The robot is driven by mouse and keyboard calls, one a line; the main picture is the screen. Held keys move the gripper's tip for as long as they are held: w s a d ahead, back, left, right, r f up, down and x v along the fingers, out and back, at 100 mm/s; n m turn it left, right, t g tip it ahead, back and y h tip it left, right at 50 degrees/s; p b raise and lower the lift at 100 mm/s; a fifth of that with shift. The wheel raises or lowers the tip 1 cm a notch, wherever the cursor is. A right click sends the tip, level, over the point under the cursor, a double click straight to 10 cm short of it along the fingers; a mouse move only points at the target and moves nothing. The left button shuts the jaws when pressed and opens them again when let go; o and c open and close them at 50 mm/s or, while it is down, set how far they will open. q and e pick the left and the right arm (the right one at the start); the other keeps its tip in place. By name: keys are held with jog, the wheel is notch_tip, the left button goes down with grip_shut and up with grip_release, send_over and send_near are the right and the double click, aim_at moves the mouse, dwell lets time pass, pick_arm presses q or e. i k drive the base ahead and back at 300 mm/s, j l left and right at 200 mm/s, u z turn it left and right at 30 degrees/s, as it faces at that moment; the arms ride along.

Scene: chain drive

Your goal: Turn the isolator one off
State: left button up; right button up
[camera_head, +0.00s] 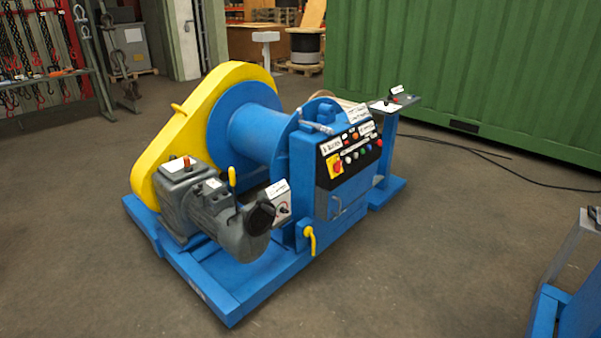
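A blue winch with a yellow chain guard (163,140) stands on the floor in the middle of the view. On the sloped black panel (350,152) of its blue control cabinet is a red and yellow rotary switch (335,165), which looks like an isolator. Its handle position is too small to tell. The labels are too small to read, so I cannot tell which switch is isolator one. Neither of my grippers is in view.
A blue pedestal (384,160) with a small control on top stands right of the cabinet. A blue and grey structure (566,290) is cut off at the lower right. A green container (470,70) stands behind. Black cable (500,162) lies on the floor. Floor in front is clear.

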aim_at(337, 167)
jog(key=i+j+z, duration=0.3)
jog(key=i+j, duration=0.15)
jog(key=i+l+u, duration=0.1)
jog(key=i+u, duration=0.3)
jog(key=i+l+u, duration=0.15)
jog(key=u, duration=0.25)
